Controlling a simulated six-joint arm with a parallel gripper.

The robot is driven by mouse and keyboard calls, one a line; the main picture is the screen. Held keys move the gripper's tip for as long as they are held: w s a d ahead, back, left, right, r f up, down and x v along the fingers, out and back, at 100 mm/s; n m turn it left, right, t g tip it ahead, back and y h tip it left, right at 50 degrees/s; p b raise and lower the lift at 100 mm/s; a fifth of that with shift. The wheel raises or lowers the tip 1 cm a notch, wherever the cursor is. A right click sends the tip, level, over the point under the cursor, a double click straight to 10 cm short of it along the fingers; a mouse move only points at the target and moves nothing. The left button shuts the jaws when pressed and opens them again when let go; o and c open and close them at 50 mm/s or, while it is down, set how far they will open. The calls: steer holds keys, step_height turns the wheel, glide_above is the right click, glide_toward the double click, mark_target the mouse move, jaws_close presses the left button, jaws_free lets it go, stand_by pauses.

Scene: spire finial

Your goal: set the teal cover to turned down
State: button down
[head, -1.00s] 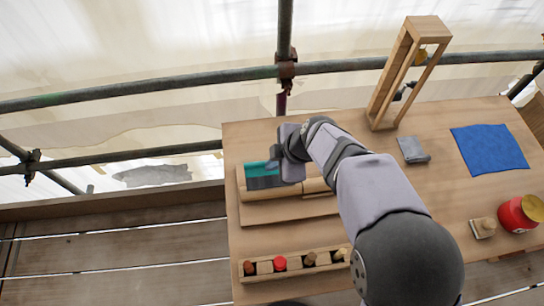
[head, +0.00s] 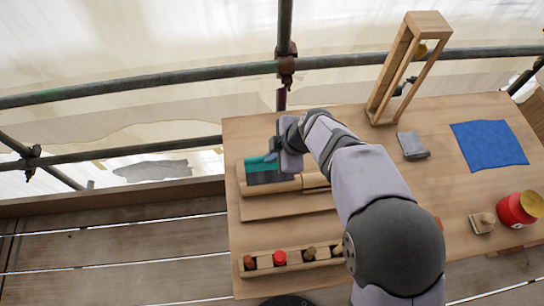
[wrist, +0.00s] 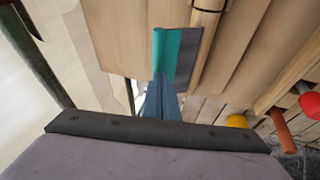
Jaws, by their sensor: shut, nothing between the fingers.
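The teal cover (head: 257,167) lies on a wooden block assembly at the left of the table. A dark grey band (head: 268,179) runs along its front side. In the wrist view the teal cover (wrist: 183,55) is a narrow upright strip with the grey band to its right. My gripper (head: 271,157) is shut and empty at the rear edge of the cover, pointing left. In the wrist view its fingertips (wrist: 159,76) overlap the lower left edge of the teal; I cannot tell whether they touch it. The wrist hides the cover's right end in the head view.
A tray (head: 294,270) of coloured pegs lies at the table's front. A tall wooden frame (head: 390,75), a grey block (head: 412,145), a blue cloth (head: 488,147) and a red jar (head: 517,211) stand to the right. Scaffold pipes (head: 180,75) run behind the table.

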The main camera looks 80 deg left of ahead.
steer(key=shift+a+f+b, duration=0.2)
steer(key=shift+a+b, duration=0.05)
steer(key=shift+b, duration=0.35)
steer(key=shift+a, duration=0.1)
steer(key=a+f+b, duration=0.4)
steer(key=b, duration=0.6)
steer(key=shift+f, duration=0.1)
stand_by(1.8)
steer(key=shift+d+r, duration=0.15)
steer(key=shift+r, duration=0.5)
steer(key=w+a+r, duration=0.1)
steer(key=w+r, duration=0.2)
steer(key=r, duration=0.9)
